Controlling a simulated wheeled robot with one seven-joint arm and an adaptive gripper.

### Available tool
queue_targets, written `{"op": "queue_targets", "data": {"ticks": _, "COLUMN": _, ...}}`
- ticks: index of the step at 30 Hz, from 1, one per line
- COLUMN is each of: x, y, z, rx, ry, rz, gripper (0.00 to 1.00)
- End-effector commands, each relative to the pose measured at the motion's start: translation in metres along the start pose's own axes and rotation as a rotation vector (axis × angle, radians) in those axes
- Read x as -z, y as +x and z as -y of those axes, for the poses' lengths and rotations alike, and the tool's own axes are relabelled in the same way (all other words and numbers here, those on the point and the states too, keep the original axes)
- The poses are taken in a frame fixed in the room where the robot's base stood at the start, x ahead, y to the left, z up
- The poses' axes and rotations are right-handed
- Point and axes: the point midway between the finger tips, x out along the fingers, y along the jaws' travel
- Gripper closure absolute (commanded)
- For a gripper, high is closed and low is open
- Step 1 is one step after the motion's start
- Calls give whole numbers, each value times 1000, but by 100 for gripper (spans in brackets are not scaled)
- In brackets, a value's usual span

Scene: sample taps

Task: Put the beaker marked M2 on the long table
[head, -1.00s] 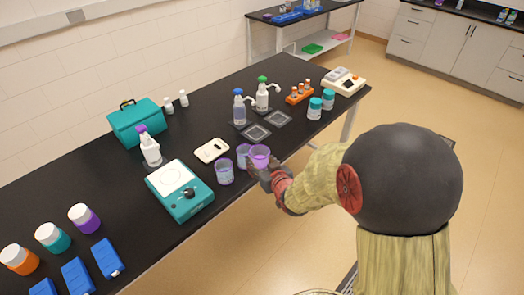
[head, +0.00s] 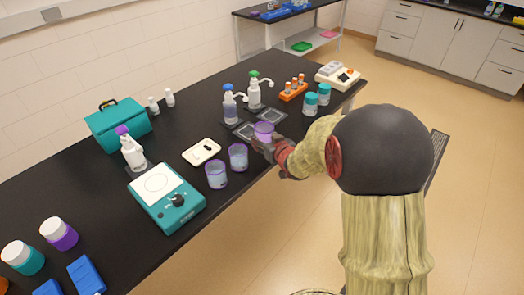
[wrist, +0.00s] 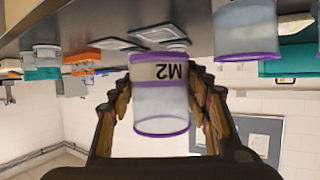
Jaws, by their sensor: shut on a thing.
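The beaker marked M2 (wrist: 158,95) is clear with purple bands and a pale label, which reads upside down in the wrist view. My gripper (wrist: 156,84) is shut on it, one finger on each side. In the head view the held beaker (head: 264,130) is at the front side of the long black table (head: 110,189), by the dark square mats. My gripper (head: 268,147) reaches it from the right and hides its lower part. I cannot tell whether its base touches the table.
Two similar beakers (head: 216,174) (head: 238,157) stand left of my gripper. A white tray (head: 202,152) and a teal balance (head: 166,204) lie farther left.

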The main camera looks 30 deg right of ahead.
Motion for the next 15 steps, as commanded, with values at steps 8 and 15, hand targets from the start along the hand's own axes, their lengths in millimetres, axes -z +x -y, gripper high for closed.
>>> {"op": "queue_targets", "data": {"ticks": 8, "x": -21, "y": 36, "z": -4, "rx": 0, "ry": 0, "rz": 1, "gripper": 81}}
{"op": "queue_targets", "data": {"ticks": 15, "x": -29, "y": 50, "z": -5, "rx": 0, "ry": 0, "rz": 1, "gripper": 81}}
